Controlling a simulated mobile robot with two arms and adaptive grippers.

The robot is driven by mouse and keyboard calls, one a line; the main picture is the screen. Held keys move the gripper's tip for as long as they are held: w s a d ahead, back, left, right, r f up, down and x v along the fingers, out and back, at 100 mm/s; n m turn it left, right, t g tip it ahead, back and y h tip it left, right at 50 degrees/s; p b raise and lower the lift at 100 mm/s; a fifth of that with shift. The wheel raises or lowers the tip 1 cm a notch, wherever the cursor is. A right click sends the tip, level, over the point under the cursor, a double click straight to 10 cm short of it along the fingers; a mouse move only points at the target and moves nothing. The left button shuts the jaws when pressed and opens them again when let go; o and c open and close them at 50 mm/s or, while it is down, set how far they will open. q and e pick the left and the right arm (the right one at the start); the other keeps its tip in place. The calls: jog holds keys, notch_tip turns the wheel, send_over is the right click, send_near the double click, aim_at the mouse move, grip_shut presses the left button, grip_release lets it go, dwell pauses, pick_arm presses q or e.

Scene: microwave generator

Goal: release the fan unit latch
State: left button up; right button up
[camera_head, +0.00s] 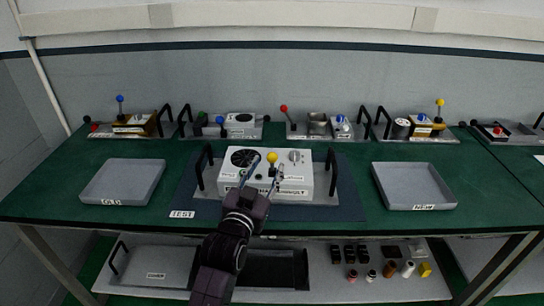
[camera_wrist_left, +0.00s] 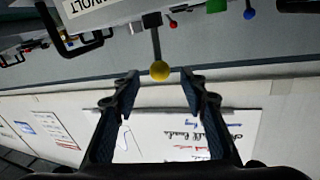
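The white unit (camera_head: 230,181) sits on a dark mat on the green bench. It has a round black fan grille (camera_head: 244,158) at its left and a lever with a yellow ball knob (camera_head: 272,157). My left gripper (camera_head: 263,174) is in front of the unit with its fingers spread, partly covering the front label. In the left wrist view the yellow knob (camera_wrist_left: 160,71) is between the tips of my open left gripper (camera_wrist_left: 160,84), with a gap on both sides. The lever's shaft runs from it to a dark base. Which lever is the fan unit latch is not marked legibly. My right gripper is not in view.
Black handles (camera_head: 201,168) stand at both ends of the unit. An empty grey tray (camera_head: 124,181) is at left and another (camera_head: 413,183) at right. Several smaller modules with coloured levers line the back. A lower shelf holds small parts (camera_head: 390,268).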

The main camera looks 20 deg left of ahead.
aim_at(272, 158)
pick_arm(q)
jog(key=shift+w+p, duration=0.4)
jog(key=shift+w, duration=2.3)
grip_shut()
jog(key=shift+f, duration=0.1)
